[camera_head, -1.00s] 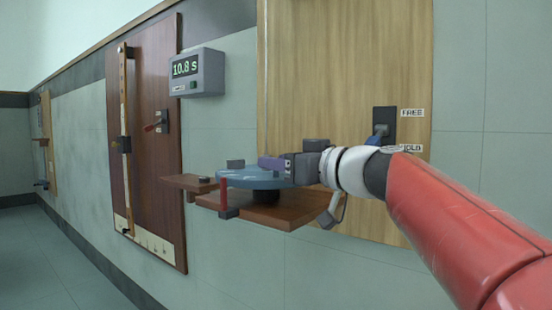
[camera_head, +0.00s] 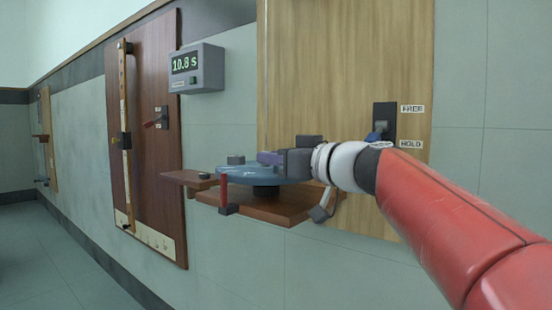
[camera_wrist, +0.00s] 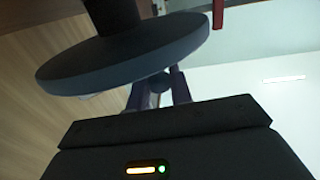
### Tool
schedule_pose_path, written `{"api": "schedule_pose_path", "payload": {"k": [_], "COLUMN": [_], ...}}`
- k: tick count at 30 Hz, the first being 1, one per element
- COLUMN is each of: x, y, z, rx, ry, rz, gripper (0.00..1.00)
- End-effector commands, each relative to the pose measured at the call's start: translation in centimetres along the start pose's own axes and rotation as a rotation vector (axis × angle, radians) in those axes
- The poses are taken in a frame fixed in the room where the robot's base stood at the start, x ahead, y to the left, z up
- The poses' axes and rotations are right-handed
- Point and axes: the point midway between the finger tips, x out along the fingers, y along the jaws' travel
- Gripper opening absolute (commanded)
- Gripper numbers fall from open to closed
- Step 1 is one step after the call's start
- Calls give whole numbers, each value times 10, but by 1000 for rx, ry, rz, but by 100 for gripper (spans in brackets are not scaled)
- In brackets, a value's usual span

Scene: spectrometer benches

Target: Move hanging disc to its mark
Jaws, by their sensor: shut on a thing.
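The blue disc (camera_head: 235,175) lies level on a dark hub (camera_head: 265,192) above a wooden shelf, with a small grey block (camera_head: 235,159) on top. My gripper (camera_head: 270,158) reaches in from the right, its purplish fingers at the disc's rim. In the wrist view the disc (camera_wrist: 130,65) shows its dark side and hub, and my fingers (camera_wrist: 158,88) are closed at its edge on a small part of it, mostly hidden. A red upright post (camera_head: 223,190) stands at the disc's front left. I cannot tell which feature is the mark.
The wooden shelf (camera_head: 290,208) juts from the wall panel. A timer box (camera_head: 196,68) reading 10.8 s hangs above left. A lever switch (camera_head: 384,122) labelled FREE and HOLD is on the panel near my wrist. A dark board (camera_head: 150,190) with a scale is at left.

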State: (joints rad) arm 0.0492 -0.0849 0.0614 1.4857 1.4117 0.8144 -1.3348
Motion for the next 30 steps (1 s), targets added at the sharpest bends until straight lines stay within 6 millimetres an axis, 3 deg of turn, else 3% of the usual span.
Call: {"api": "schedule_pose_path", "payload": {"k": [13, 26, 27, 30], "x": [14, 16, 16, 16], "y": [-17, -18, -18, -18], "z": [0, 1, 1, 1], "rx": [1, 1, 1, 0], "ry": [-5, 0, 0, 1], "rz": [265, 298, 297, 297], "gripper": [0, 0, 26, 40]}}
